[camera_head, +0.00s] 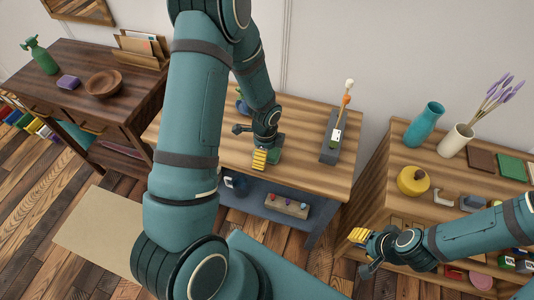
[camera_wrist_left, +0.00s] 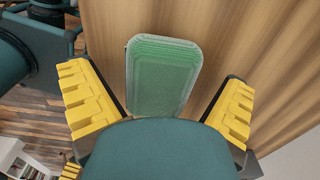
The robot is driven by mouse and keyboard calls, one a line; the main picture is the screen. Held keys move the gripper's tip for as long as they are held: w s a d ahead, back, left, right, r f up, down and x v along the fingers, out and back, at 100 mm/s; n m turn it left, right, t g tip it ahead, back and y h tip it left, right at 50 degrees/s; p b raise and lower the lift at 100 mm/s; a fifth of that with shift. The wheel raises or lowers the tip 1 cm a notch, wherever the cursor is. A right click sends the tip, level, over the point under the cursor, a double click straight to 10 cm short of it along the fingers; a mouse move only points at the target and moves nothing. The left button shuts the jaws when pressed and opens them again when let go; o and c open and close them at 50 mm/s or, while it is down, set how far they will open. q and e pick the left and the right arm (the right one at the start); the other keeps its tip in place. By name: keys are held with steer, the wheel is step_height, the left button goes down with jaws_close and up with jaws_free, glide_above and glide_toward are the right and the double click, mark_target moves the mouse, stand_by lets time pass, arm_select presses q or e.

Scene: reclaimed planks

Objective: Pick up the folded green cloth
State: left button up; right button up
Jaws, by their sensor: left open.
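The folded green cloth (camera_wrist_left: 163,73) lies on the light wooden table top in the left wrist view, a flat rounded block with layered folds. In the head view only a bit of the green cloth (camera_head: 277,155) shows beside my left gripper (camera_head: 262,158). My left gripper (camera_wrist_left: 158,88) is open, with yellow-padded fingers on either side of the cloth and visible gaps to it. The cloth's near end is hidden by my gripper's body. My right gripper (camera_head: 361,246) is by the right cabinet, away from the cloth; its opening is unclear.
The middle table (camera_head: 312,178) also bears a grey holder (camera_head: 330,150) with upright items. The right cabinet (camera_head: 395,180) carries a yellow pot (camera_head: 412,180), a teal vase (camera_head: 425,122) and a cream vase (camera_head: 456,140). A dark desk (camera_head: 130,95) stands left with a wooden bowl (camera_head: 104,84).

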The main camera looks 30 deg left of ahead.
arm_select(q)
steer(key=c, duration=1)
steer(key=shift+r, duration=0.1)
